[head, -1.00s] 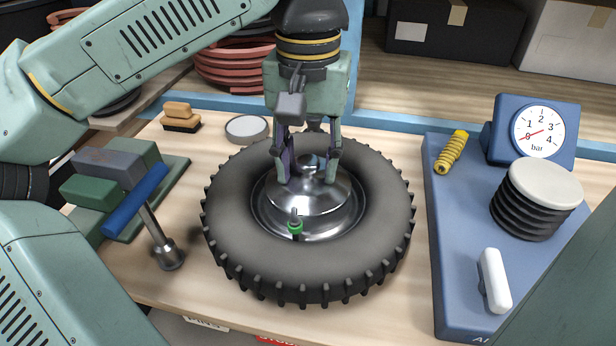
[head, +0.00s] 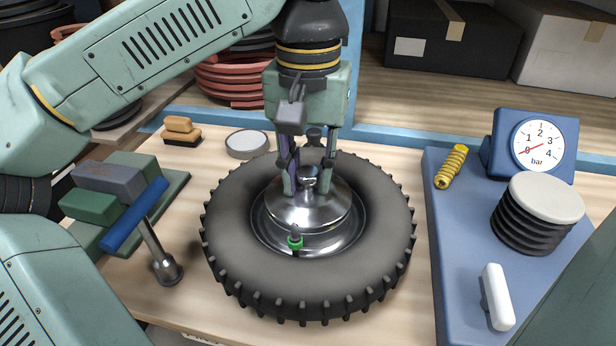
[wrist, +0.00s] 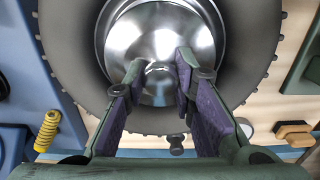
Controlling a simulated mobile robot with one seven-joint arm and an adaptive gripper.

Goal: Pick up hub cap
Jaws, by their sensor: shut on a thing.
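The hub cap (head: 310,208) is a shiny silver dome with a small knob (head: 308,175) on top, at the centre of the tyre (head: 235,245). My gripper (head: 308,182) points down over it and is shut on the knob. In the wrist view my gripper (wrist: 160,75) has its purple-lined fingers on either side of the knob, with the hub cap (wrist: 158,35) beyond. The hub cap looks level. I cannot tell whether its rim touches the wheel rim beneath.
A green-ringed valve (head: 295,240) stands at the wheel's near side. At right a blue board (head: 455,270) bears a gauge (head: 540,143), a yellow coil (head: 451,166) and a black bellows (head: 530,225). A round tin (head: 247,144) sits behind the tyre.

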